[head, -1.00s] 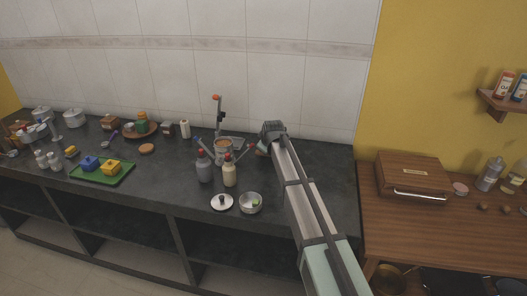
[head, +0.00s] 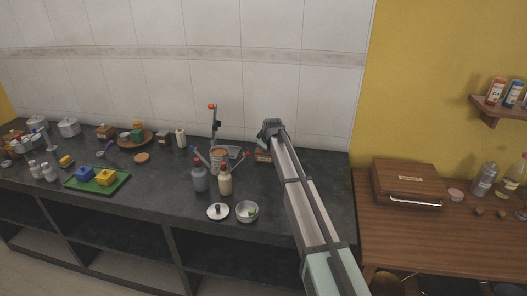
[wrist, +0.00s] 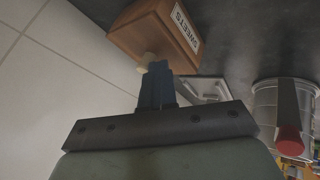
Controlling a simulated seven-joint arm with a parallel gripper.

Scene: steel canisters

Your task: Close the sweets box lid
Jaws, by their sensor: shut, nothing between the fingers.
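The sweets box (wrist: 150,28) is a brown wooden box with a white "SWEETS" label, at the top of the wrist view. A cream knob (wrist: 147,62) shows at its near edge, just beyond my fingertips. I cannot tell whether the lid is open or shut. My gripper (wrist: 156,72) has its dark blue fingers together and empty, close to the knob; contact is unclear. In the head view, a small part of the box (head: 262,156) shows left of my arm, which hides the rest and the fingers.
A metal canister with a red-tipped part (wrist: 290,138) stands right of my gripper in the wrist view. In the head view, two bottles (head: 225,182), a bowl (head: 247,211) and a round lid (head: 217,211) stand left of my arm. The tiled wall is close behind.

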